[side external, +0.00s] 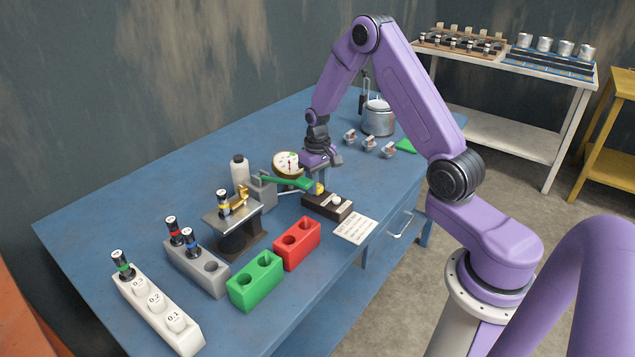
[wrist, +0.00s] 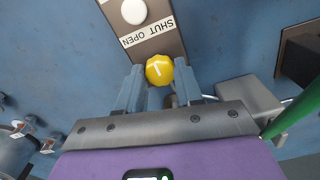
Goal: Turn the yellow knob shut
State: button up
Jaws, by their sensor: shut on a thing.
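The yellow knob (wrist: 159,70) sits on a dark brown block (wrist: 157,42) with a label reading SHUT and OPEN. A white line shows on the knob's face in the wrist view. My gripper (wrist: 160,88) has its two fingers on either side of the knob and is shut on it. In the side view my gripper (side external: 321,180) reaches down to the block's far end, where part of the yellow knob (side external: 319,188) shows beside the fingers. A white round knob (wrist: 134,11) is on the same block.
A green lever (side external: 285,182) and a round gauge (side external: 288,163) stand close to my gripper. A printed card (side external: 355,231) lies in front of the block. Red (side external: 297,243) and green (side external: 255,281) holders stand to the left. A metal pot (side external: 378,118) is behind.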

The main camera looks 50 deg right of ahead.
jog(key=m, duration=0.4)
jog(key=shift+m, duration=0.3)
jog(key=m, duration=0.4)
jog(key=shift+m, duration=0.3)
jog(key=o, duration=1)
jog(key=shift+o, duration=0.2)
notch_tip(320, 180, up, 18)
jog(key=shift+f, duration=0.25)
